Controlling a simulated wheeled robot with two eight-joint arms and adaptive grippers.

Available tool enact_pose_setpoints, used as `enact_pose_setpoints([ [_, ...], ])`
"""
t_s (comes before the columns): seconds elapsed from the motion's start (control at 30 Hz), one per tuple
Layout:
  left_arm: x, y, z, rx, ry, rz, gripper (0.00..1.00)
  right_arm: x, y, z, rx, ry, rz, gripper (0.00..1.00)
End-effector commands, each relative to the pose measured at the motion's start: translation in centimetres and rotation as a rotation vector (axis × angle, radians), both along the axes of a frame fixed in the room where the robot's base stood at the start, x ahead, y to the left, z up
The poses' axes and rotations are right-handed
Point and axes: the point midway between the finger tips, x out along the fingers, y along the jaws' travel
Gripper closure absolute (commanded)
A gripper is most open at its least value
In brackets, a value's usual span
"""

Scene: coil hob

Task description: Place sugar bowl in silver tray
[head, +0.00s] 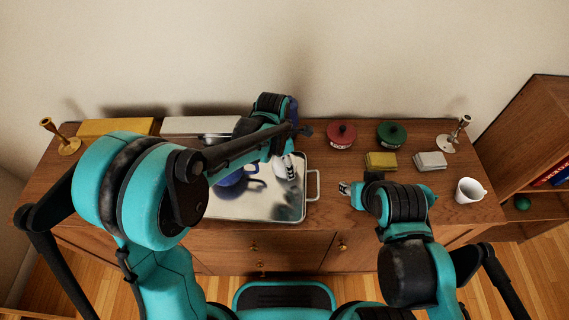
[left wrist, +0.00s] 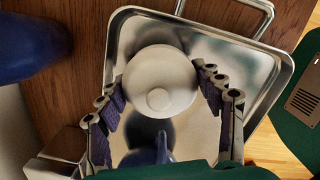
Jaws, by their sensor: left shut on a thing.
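The white sugar bowl (left wrist: 160,82) with a round knob on its lid is between the fingers of my left gripper (left wrist: 167,100) in the left wrist view. The gripper is shut on it, over the silver tray (left wrist: 127,40). In the head view the silver tray (head: 256,212) lies on the wooden cabinet, and my left gripper (head: 286,170) is over its right part, with the bowl largely hidden. I cannot tell whether the bowl touches the tray. My right gripper (head: 345,188) is to the right of the tray, low over the cabinet; its jaw opening is unclear.
A blue vessel (head: 232,179) shows in the tray's left part. Another blue thing (left wrist: 30,45) stands beside the tray.

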Motion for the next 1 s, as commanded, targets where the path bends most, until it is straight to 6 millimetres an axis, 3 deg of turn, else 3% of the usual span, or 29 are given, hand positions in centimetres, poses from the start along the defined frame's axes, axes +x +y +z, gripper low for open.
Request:
enact_pose_setpoints([
  [0.2, 0.0, 0.0, -0.3, 0.000, 0.000, 0.000, 0.74, 0.0, 0.0, -0.3, 0.000, 0.000, 0.000, 0.60],
  [0.23, 0.0, 0.0, -0.3, 0.000, 0.000, 0.000, 0.28, 0.0, 0.0, -0.2, 0.000, 0.000, 0.000, 0.60],
  [0.3, 0.0, 0.0, -0.2, 0.000, 0.000, 0.000, 0.13, 0.0, 0.0, -0.2, 0.000, 0.000, 0.000, 0.60],
  [0.7, 0.0, 0.0, 0.4, 0.000, 0.000, 0.000, 0.13, 0.0, 0.0, 0.3, 0.000, 0.000, 0.000, 0.60],
  [0.87, -0.2, 0.3, 3.1, 0.000, 0.000, 0.001, 0.13, 0.0, 0.0, 1.4, 0.000, 0.000, 0.000, 0.60],
  [1.0, -0.3, 0.7, 6.4, 0.000, 0.000, 0.001, 0.13, 0.0, 0.0, 2.6, 0.000, 0.000, 0.000, 0.60],
])
